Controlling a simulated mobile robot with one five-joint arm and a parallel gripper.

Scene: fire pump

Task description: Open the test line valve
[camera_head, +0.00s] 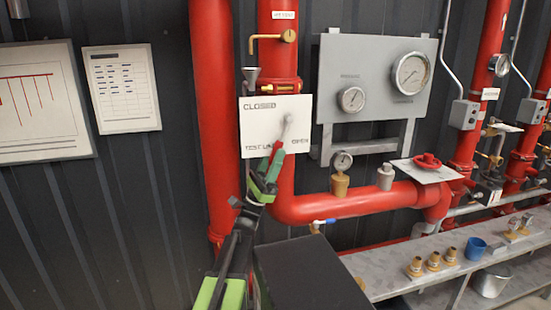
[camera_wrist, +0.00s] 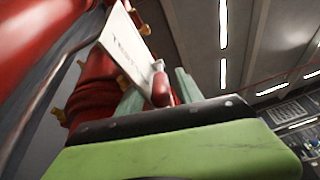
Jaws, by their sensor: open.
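The test line valve plate (camera_head: 256,112) is white and mounted on the red vertical pipe, with "CLOSED" at its upper left and "OPEN" at its lower right. A pale grey lever (camera_head: 287,126) runs down from its hub on the plate. In the wrist view the plate (camera_wrist: 124,46) is seen at a steep angle, and the lever's red grip (camera_wrist: 161,90) lies between my fingers. My gripper (camera_head: 271,168) is at the lower part of the lever, its green fingers open on either side of the grip. The fingers hide part of the lettering and the grip in the head view.
Left of the plate stands another red pipe (camera_head: 212,110). Below, a horizontal red pipe (camera_head: 340,207) carries a small gauge. A grey gauge panel (camera_head: 375,75) is at right. A bench (camera_head: 390,285) with brass fittings and a blue cup (camera_head: 475,249) is at lower right.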

